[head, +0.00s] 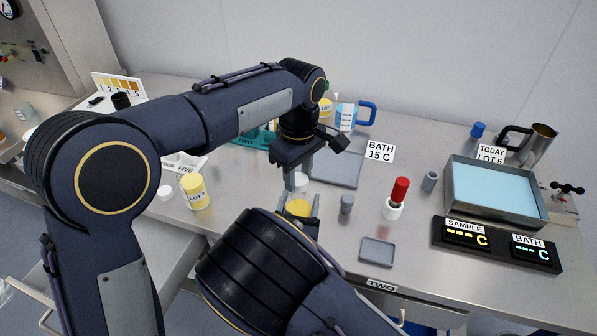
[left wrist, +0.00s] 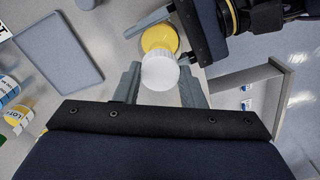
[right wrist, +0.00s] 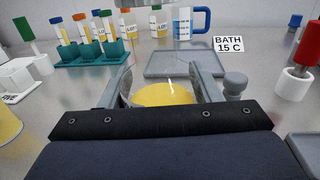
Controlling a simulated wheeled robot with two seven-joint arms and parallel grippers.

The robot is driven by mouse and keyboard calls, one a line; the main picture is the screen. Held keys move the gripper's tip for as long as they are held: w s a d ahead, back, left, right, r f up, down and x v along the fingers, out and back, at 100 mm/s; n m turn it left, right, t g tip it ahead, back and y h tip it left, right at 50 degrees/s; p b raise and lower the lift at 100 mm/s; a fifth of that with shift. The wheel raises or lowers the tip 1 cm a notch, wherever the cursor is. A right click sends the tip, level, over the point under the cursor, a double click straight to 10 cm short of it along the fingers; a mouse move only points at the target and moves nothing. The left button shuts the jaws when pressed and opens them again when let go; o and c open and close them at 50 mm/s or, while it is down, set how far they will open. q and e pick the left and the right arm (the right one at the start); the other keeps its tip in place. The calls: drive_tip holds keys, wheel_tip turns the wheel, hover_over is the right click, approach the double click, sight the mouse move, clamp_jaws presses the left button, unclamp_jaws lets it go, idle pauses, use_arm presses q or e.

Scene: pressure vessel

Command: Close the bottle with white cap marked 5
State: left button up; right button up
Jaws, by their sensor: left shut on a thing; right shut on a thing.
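My left gripper (head: 298,176) is shut on a white cap (head: 297,182), which also shows between its fingers in the left wrist view (left wrist: 160,71). My right gripper (head: 300,218) is shut on a yellow bottle (head: 298,207), whose yellow top shows in the right wrist view (right wrist: 165,95). In the head view the cap is just above and behind the bottle top. In the left wrist view the cap overlaps the edge of the yellow bottle (left wrist: 160,38); I cannot tell whether they touch. No number can be read on the cap.
A yellow bottle marked LOT 3 (head: 196,193) stands to the left, with a loose white cap (head: 165,193) near it. A grey stopper (head: 347,204) and a red-handled tool in a white holder (head: 396,200) stand to the right. A grey mat (head: 337,170) lies behind.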

use_arm(q)
drive_tip(key=shift+f, duration=0.25)
idle(0.3)
drive_tip(key=shift+f, duration=0.85)
drive_tip(key=shift+f, duration=0.55)
